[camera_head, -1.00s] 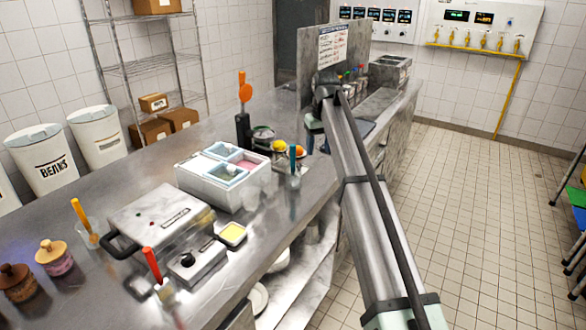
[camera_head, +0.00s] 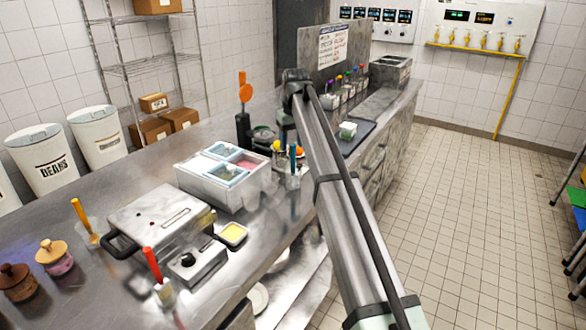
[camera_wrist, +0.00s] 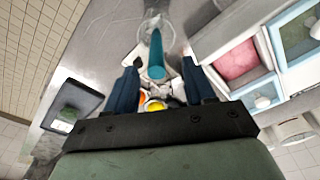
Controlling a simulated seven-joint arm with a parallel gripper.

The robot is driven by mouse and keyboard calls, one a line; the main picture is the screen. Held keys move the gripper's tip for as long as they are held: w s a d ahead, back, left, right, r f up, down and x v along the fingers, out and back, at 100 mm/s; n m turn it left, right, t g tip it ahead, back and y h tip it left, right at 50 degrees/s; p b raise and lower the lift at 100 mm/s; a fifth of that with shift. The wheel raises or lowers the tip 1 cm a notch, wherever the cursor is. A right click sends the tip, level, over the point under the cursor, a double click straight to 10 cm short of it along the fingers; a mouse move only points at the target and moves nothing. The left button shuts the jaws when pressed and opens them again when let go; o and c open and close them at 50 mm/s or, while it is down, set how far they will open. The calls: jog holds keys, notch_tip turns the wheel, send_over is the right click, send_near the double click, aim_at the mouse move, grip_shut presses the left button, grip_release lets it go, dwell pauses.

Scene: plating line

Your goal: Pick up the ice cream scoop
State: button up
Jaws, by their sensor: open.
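The likely ice cream scoop has a teal handle (camera_head: 293,158) and stands in a clear cup (camera_head: 292,180) beside the ice cream box. In the wrist view the teal handle (camera_wrist: 157,55) shows upright in the picture, with the clear cup around its lower part. The scoop's head is not clear to see. My gripper (camera_wrist: 160,66) is open and empty, and the handle appears between its two dark blue fingers in that view. I cannot tell how far above it they are. In the head view my gripper is partly hidden behind my arm.
The white ice cream box (camera_head: 203,187) with pink and pale tubs stands close on the left. An orange-and-yellow pair of round items (camera_wrist: 153,104) lies near the fingers. A dark tray (camera_head: 357,138) holds a small green-topped container. A black holder with an orange utensil (camera_head: 245,92) stands behind.

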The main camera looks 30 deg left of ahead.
aim_at(293, 155)
jog(key=shift+w+f, duration=0.15)
jog(key=shift+f, duration=1.3)
jog(key=shift+w+f, duration=0.1)
jog(key=shift+f, duration=1.3)
grip_shut()
